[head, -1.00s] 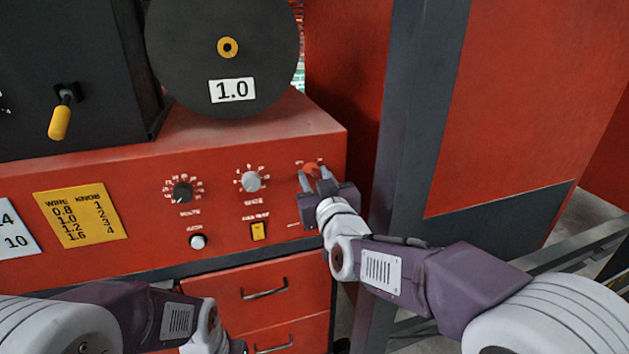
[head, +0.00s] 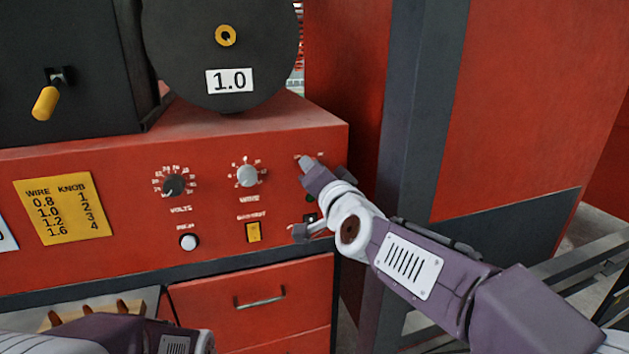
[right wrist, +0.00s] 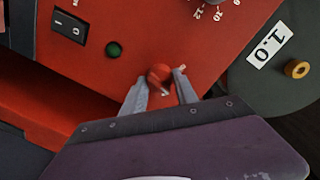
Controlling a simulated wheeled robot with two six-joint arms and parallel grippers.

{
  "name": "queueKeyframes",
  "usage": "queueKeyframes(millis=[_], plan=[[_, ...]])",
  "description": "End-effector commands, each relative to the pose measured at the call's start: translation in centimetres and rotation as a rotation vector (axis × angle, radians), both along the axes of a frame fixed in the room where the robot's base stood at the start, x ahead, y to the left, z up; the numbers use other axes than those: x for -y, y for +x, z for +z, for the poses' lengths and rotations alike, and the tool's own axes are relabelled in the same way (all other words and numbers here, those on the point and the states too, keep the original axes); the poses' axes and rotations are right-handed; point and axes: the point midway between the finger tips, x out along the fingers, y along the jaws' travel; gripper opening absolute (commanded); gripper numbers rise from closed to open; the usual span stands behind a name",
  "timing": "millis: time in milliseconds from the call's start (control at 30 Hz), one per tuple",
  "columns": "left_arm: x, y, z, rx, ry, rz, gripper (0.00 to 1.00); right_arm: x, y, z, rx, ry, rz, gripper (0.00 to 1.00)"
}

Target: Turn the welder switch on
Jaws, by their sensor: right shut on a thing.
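The welder's red front panel (head: 120,165) faces me. A black rocker switch (right wrist: 70,27) marked O and I sits apart from the fingers in the right wrist view; in the head view only a dark bit of the switch (head: 310,218) shows beside my arm. Which side is pressed I cannot tell. My left arm shows at the bottom left, its fingers out of frame.
A dark green lamp (right wrist: 114,49) sits between the red knob and the switch. A volts knob (head: 174,185), a grey knob (head: 247,176), a white button (head: 188,242) and a yellow switch (head: 253,232) are on the panel. A grey post (head: 410,150) stands right of the welder.

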Motion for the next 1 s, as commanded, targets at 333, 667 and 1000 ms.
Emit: queueKeyframes(millis=[333,667,1000], plan=[[0.0,0.0,-2.0,0.0,0.0,0.0,0.36,0.2,0.0,0.0,-0.089,0.289,-0.002,0.0],[0.0,0.0,-2.8,0.0,0.0,0.0,0.36,0.2,0.0,0.0,-0.149,0.468,-0.002,0.0],[0.0,0.0,-3.1,0.0,0.0,0.0,0.36,0.2,0.1,0.0,-0.171,0.535,-0.002,0.0]])
